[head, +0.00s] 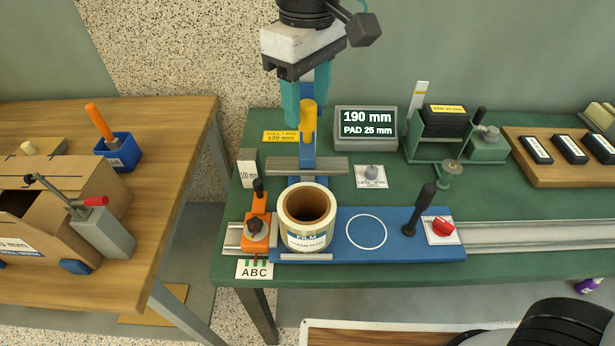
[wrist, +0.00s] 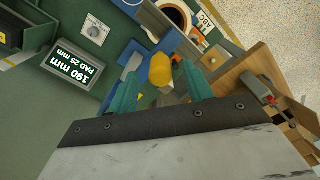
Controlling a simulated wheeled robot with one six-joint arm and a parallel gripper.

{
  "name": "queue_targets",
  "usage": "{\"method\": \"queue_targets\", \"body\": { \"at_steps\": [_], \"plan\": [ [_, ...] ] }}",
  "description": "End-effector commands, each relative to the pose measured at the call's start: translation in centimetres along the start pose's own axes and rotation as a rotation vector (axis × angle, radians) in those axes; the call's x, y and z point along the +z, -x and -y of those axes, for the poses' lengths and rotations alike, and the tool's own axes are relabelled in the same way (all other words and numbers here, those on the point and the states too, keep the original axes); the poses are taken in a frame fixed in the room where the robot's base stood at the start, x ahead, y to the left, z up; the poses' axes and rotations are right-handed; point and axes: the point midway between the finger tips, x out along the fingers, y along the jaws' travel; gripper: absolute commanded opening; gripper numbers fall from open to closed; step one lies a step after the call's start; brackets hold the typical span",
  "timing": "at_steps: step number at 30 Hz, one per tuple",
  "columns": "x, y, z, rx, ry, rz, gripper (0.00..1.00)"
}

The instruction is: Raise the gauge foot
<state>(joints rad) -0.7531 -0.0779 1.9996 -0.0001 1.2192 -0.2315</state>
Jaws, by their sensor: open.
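A height gauge stands at the back of the green table, with a blue upright (head: 308,152) and a yellow grip (head: 308,122) on it. Which part is the foot is hard to tell; the lower end of the upright is behind the film roll (head: 306,218). My gripper (head: 306,112) is open, pointing down, with one teal finger on each side of the yellow grip. In the wrist view the yellow grip (wrist: 160,70) shows between the fingertips, and contact is not visible. The display (head: 367,128) reads 190 mm, PAD 25 mm.
The roll stands on a blue plate (head: 335,248) beside an orange clamp (head: 256,228). A black lever (head: 419,210) and red knob (head: 442,229) are at right. A green fixture (head: 455,135) stands right of the display. A wooden table (head: 170,150) with a carton is at left.

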Motion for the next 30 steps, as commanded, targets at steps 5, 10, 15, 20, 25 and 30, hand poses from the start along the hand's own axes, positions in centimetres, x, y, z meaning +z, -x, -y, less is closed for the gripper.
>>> {"method": "queue_targets", "body": {
  "at_steps": [5, 10, 15, 20, 25, 30],
  "plan": [
    [0.0, 1.5, 0.0, 0.0, 0.0, -0.002, 0.51],
    [-0.1, 2.9, 0.0, 0.0, 0.0, -0.002, 0.51],
    [0.0, 4.2, 0.0, 0.0, 0.0, -0.002, 0.51],
    [0.0, 5.5, 0.0, 0.0, 0.0, -0.001, 0.51],
    [0.0, 6.3, 0.0, 0.0, 0.0, 0.0, 0.51],
    [0.0, 6.4, 0.0, 0.0, 0.0, 0.001, 0.51]
  ]
}}
